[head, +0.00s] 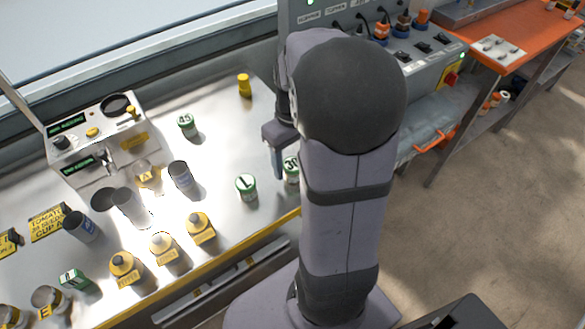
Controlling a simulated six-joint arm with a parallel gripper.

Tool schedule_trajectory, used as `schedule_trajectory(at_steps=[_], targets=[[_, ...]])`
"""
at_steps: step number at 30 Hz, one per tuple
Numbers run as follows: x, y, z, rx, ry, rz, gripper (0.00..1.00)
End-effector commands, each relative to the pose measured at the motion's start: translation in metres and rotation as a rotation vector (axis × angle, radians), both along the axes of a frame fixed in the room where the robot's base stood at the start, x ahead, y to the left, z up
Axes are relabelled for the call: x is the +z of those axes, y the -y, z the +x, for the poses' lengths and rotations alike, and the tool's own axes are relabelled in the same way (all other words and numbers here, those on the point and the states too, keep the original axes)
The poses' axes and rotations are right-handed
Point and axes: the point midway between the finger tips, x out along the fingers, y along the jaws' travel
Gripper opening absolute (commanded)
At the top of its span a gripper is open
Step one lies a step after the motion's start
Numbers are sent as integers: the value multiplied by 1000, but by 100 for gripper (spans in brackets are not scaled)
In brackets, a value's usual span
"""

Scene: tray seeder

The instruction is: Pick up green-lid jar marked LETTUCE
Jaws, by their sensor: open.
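Several green-and-white pieces stand on the metal table. One marked 45 (187,125) is at the upper middle, one marked 1 (246,187) is near the front edge, and one marked 30 (291,168) is partly hidden by my arm. A green piece (73,280) lies at the lower left. I cannot read LETTUCE on any of them, so I cannot tell which is the jar. My gripper (277,158) is open, pointing down just left of the piece marked 30. My arm hides part of the gripper, and I see nothing held in it.
Yellow-topped jars (201,228) line the front edge. Dark cups (181,176) stand mid-table. A white machine (98,138) is at the left, and a small yellow piece (244,85) at the back. A grey control panel (432,72) is at the right. Table between 45 and 1 is clear.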

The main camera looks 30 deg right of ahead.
Motion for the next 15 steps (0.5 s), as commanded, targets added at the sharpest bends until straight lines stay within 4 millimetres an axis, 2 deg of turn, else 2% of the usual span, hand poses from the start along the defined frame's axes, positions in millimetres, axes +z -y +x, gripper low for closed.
schedule_trajectory(at_steps=[3, 6, 13, 14, 15], targets=[[-13, 0, -1, 0, -2, 1, 59], [-18, 0, -1, 0, -1, 0, 59], [-19, 0, 0, 0, 1, 0, 59], [-19, 0, 0, 0, 1, 0, 57], [-19, 0, 0, 0, 1, 0, 47]])
